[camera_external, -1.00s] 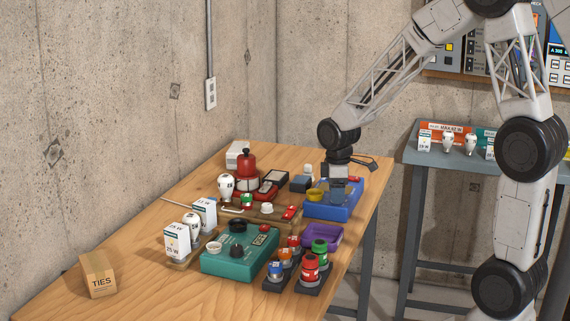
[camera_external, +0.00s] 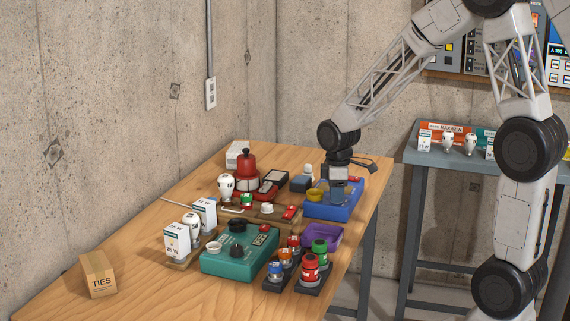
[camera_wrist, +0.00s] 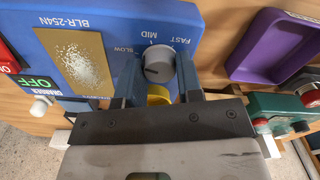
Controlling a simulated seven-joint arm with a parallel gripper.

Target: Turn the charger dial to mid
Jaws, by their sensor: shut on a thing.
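A blue box (camera_external: 325,212) stands at the right side of the wooden table. In the wrist view the blue box (camera_wrist: 85,25) carries the print BLR-254N and a round grey dial (camera_wrist: 158,64) with SLOW, MID and FAST around it. A pale line crosses the dial's face; exactly which word it points at I cannot tell. My gripper (camera_wrist: 160,78) is over the box, its two fingers on either side of the dial and shut on it. In the external view my gripper (camera_external: 338,190) hides the dial. A yellow round part (camera_wrist: 158,95) shows between the fingers.
A purple tray (camera_wrist: 275,48) lies beside the blue box. A teal box (camera_external: 240,255), red and green knobbed parts (camera_external: 310,268) and bulb cartons (camera_external: 178,243) crowd the table. The table's front left is clear except for a TIES carton (camera_external: 98,275).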

